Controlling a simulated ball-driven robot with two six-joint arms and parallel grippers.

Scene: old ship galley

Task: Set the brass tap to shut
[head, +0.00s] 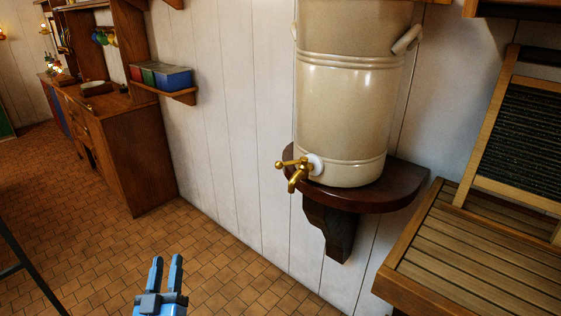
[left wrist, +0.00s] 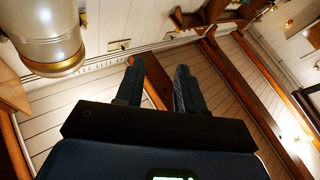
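The brass tap (head: 297,173) sits low on the front of a cream urn (head: 345,105), with its spout pointing down and its handle bar reaching to the left. The urn stands on a dark wooden wall bracket shelf (head: 405,190). My left gripper (head: 166,264) is at the bottom of the head view, below and left of the tap and well apart from it. Its two blue fingers are parted with nothing between them. In the left wrist view the fingers (left wrist: 159,85) are also apart and empty. My right gripper is not in view.
A slatted wooden bench (head: 480,250) with a dark ribbed board (head: 525,130) stands at right. A small wall shelf (head: 170,92) holds colored boxes, beside a wooden cabinet (head: 130,150) at left. The tiled floor (head: 215,265) before the urn is clear.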

